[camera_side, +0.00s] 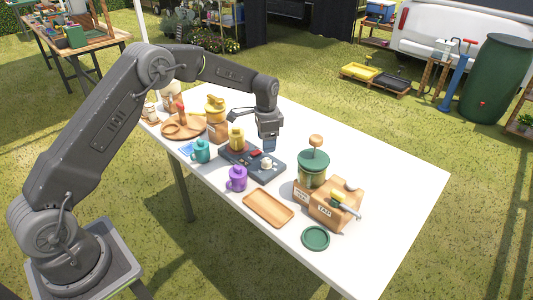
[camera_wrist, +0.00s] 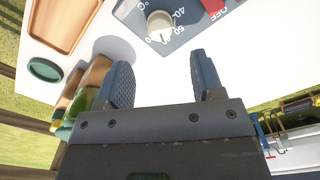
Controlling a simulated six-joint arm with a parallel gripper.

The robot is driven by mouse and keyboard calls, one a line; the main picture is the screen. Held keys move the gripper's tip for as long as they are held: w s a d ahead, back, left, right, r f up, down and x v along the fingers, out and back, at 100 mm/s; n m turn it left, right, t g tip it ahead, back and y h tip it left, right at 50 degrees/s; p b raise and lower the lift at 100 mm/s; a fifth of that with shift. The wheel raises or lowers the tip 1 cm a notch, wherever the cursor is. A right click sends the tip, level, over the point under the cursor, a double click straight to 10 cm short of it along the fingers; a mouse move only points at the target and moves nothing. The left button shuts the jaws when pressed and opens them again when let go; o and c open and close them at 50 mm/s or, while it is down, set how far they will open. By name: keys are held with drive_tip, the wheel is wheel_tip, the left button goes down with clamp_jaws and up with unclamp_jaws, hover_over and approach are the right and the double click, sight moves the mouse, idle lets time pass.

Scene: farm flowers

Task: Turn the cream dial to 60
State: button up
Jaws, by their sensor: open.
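The cream dial (camera_side: 267,163) sits on the right part of a dark grey control panel (camera_side: 236,157) on the white table. In the wrist view the dial (camera_wrist: 160,24) is at the top, with printed numbers beside it, including 40. Its dark mark points toward the lower edge, but which number it meets is too small to tell. My gripper (camera_side: 268,146) is above the panel, near the dial. In the wrist view its two fingers (camera_wrist: 160,66) are apart and empty, with the dial beyond their tips.
The table's far right is clear.

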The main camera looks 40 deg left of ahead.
wheel_tip(320, 180, up, 6)
drive_tip(key=shift+r, duration=0.1)
idle(0.4)
drive_tip(key=s+d+r+n+t, duration=0.1)
drive_tip(key=s+d+r+n, duration=0.1)
drive_tip(key=s+r, duration=0.6)
drive_tip(key=s+d+r+n+t, duration=0.1)
drive_tip(key=s+d+r+t, duration=0.15)
drive_tip(key=s+r, duration=0.5)
drive_tip(key=s+d+n+t, duration=0.1)
drive_tip(key=s, duration=0.9)
drive_tip(key=s+d+n+t, duration=0.1)
drive_tip(key=s+n, duration=0.1)
drive_tip(key=s, duration=0.8)
drive_tip(key=shift+d+f+n, duration=0.3)
drive_tip(key=shift+d+f, duration=0.1)
drive_tip(key=shift+f, duration=0.05)
